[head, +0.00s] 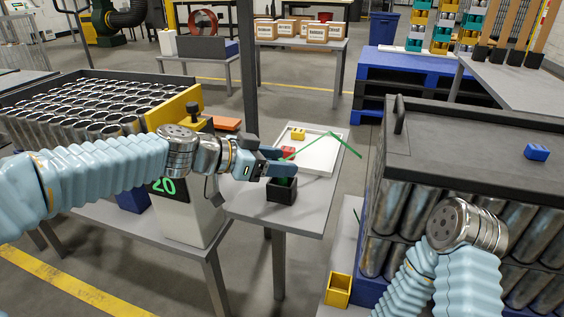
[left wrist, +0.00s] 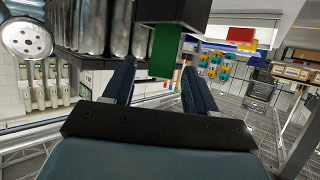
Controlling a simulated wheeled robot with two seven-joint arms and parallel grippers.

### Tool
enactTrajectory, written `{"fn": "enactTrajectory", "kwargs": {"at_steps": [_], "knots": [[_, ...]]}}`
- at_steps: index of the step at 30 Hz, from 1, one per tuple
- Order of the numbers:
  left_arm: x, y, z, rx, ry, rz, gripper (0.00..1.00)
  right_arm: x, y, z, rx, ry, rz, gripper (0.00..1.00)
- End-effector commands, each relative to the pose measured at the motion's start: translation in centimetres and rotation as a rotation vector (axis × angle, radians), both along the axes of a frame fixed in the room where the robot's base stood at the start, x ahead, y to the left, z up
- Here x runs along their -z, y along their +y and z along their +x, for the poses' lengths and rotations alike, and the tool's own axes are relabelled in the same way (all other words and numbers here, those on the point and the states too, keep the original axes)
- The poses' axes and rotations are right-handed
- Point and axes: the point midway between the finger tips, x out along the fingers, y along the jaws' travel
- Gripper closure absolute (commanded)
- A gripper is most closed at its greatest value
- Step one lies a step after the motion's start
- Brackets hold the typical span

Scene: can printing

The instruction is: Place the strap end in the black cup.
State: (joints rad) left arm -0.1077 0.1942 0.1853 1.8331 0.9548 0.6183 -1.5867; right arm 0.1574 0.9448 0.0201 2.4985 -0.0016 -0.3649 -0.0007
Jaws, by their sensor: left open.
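The black cup (head: 281,193) stands on the small grey table, just below my left gripper (head: 290,168). The green strap (head: 347,145) rises from near the gripper, bends above the white tray and slopes down to the right. My left gripper's fingers are open, one on each side of the strap. In the left wrist view the strap (left wrist: 165,52) shows as a wide green strip between the fingers (left wrist: 157,85), clear of both. Its end meets the dark cup (left wrist: 178,12) and appears to be inside it. My right gripper is out of view.
A white tray (head: 318,157) with a red block (head: 288,152) and a yellow block (head: 298,134) lies behind the cup. A crate of cans (head: 75,110) stands at left, a dark can rack (head: 470,150) at right. A yellow bin (head: 338,290) sits low in front.

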Motion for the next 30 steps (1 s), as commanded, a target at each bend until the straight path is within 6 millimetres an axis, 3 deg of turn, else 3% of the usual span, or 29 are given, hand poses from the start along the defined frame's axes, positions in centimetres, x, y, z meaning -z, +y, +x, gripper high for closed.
{"fn": "enactTrajectory", "kwargs": {"at_steps": [6,13,18,30], "knots": [[-1.7,4.4,-2.1,-0.005,-0.003,0.001,0.43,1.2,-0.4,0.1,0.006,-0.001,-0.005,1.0],[-3.4,7.9,-3.9,-0.004,-0.001,0.001,0.43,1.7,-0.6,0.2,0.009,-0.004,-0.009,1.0],[-3.9,8.8,-4.5,-0.001,0.001,0.002,0.43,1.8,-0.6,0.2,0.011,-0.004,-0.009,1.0],[-4.0,8.8,-4.5,0.0,0.0,0.001,0.43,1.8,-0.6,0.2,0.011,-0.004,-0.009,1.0]]}}
